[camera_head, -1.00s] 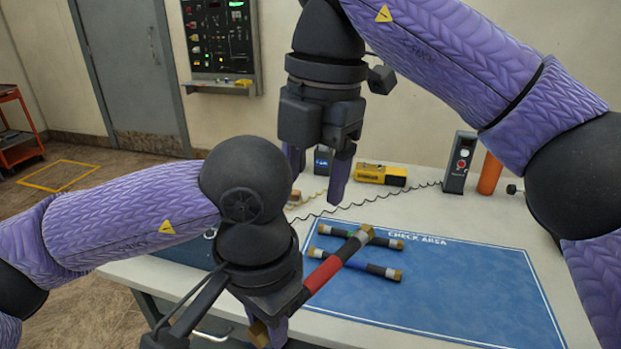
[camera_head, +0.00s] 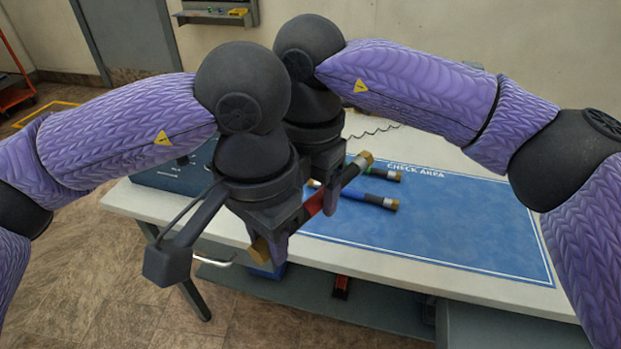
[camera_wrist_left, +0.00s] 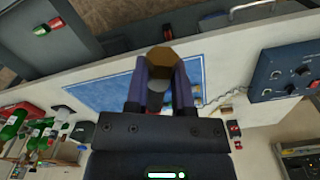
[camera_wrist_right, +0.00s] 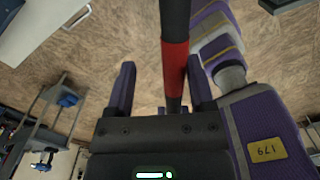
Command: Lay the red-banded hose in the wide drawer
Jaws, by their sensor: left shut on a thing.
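The red-banded hose (camera_head: 315,203) is a dark tube with a red band and brass ends. It is held tilted in the air in front of the table. My left gripper (camera_head: 273,248) is shut on it near its lower end; the brass end also shows between the fingers in the left wrist view (camera_wrist_left: 170,53). My right gripper (camera_head: 334,200) is close behind, partly hidden. In the right wrist view its fingers stand apart (camera_wrist_right: 162,90), with the hose (camera_wrist_right: 175,65) passing between them. A pale handle (camera_head: 214,261) shows below the tabletop; I cannot tell which drawer it belongs to.
A blue check-area mat (camera_head: 430,225) covers much of the table. A blue-banded hose (camera_head: 368,199) and a green-banded hose (camera_head: 388,174) lie on it. Below the table edge is a dark grey surface (camera_head: 385,308) with a small red item (camera_head: 341,286).

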